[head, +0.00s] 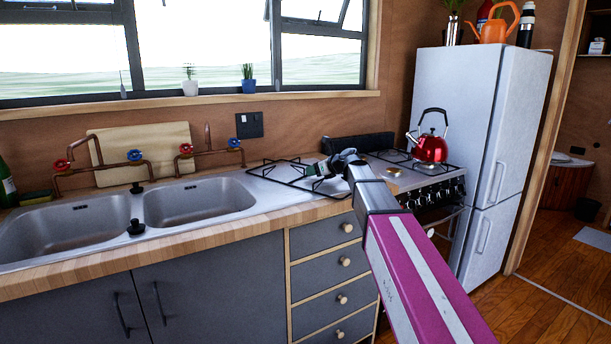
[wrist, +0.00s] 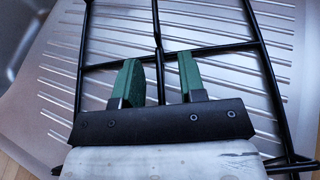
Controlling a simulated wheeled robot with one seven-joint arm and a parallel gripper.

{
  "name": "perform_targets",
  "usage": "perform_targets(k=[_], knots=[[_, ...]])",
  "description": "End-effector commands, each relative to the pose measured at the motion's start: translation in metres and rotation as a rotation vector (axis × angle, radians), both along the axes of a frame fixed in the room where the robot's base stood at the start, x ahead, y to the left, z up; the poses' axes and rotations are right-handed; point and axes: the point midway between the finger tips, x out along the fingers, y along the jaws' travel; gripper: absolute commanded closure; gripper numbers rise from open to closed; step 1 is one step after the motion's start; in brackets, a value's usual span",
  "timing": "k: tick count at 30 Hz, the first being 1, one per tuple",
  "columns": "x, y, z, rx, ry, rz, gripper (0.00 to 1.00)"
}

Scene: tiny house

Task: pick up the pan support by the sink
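The pan support (head: 290,181) is a black wire grid lying on the ribbed steel drainboard (head: 262,190), right of the sink basins. My gripper (head: 320,171) is over its right part in the head view and hides some of its bars. In the wrist view, the green fingers of my gripper (wrist: 160,80) are apart. A lengthwise bar of the pan support (wrist: 157,25) runs between them, with visible gaps to both fingers. A crossbar passes just beyond the fingertips. I cannot tell how high the fingers are above the bars. The near part of the grid is hidden behind my gripper.
The double sink (head: 190,203) with copper taps is at left. The stove (head: 400,178) with a red kettle (head: 430,148) stands at right, beside the white fridge (head: 463,120). A wall and a window sill with two small pots are behind. Drawers are below the counter.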

Motion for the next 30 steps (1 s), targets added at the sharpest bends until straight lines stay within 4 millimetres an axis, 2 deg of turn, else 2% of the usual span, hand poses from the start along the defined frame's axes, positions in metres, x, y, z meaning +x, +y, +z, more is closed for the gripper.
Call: perform_targets(k=[8,9,11,12,30], knots=[[0.0024,0.0046,-0.0024,0.0,0.0,0.0,0.63],[0.0024,0.0046,-0.0024,0.0,0.0,0.0,0.76],[0.0025,0.0045,-0.0022,0.0,0.0,0.0,0.95],[0.0025,0.0045,-0.0022,0.0,0.0,0.0,1.0],[0.0023,0.0044,-0.002,0.0,0.0,0.0,1.0]])
